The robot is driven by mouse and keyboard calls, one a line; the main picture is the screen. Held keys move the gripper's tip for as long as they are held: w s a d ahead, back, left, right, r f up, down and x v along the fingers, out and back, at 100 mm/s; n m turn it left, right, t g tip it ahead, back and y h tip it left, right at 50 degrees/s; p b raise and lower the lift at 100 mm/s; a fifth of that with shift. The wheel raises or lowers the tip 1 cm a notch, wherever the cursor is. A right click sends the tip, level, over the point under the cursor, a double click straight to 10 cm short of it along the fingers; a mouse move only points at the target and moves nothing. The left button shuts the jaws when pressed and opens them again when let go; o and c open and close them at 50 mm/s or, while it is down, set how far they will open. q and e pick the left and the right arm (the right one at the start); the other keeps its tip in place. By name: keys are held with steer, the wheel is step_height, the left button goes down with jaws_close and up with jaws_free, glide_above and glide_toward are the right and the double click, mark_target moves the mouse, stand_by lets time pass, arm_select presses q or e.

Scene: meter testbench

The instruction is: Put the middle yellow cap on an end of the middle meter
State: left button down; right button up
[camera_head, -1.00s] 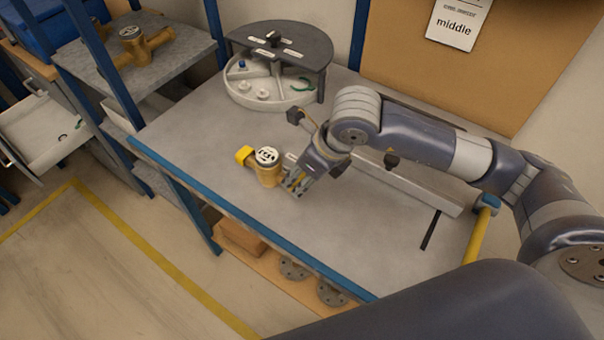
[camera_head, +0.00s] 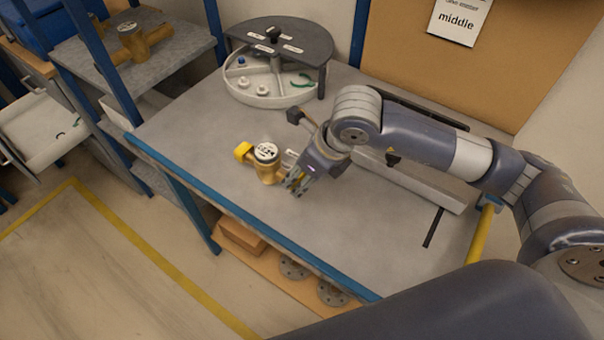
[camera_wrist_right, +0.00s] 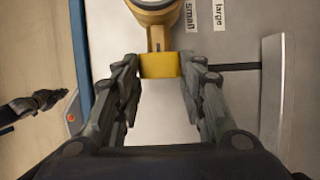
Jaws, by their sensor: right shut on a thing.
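The brass meter (camera_head: 268,172) with a round white dial (camera_head: 266,152) lies on the bench. A yellow cap (camera_head: 243,151) sits on its left end. My right gripper (camera_head: 298,184) is at the meter's other end, shut on a second yellow cap. In the right wrist view this cap (camera_wrist_right: 160,65) lies between the fingertips, in line with the meter's pipe end (camera_wrist_right: 157,40) and seemingly touching it. How far it is pushed on cannot be told. A dark gripper-like shape, seemingly my left gripper (camera_wrist_right: 42,102), shows small at the left of the wrist view.
A round divided tray (camera_head: 262,97) with small parts and a dark half lid stands at the back. Another brass meter (camera_head: 135,45) is on the left shelf. A long grey rail (camera_head: 415,185) lies behind my right gripper. The bench front is clear.

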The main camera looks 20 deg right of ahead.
steer(key=shift+f, duration=0.2)
steer(key=o, duration=0.8)
steer(key=o, duration=0.5)
steer(key=shift+c, duration=0.2)
step_height(320, 180, up, 7)
steer(key=p, duration=0.3)
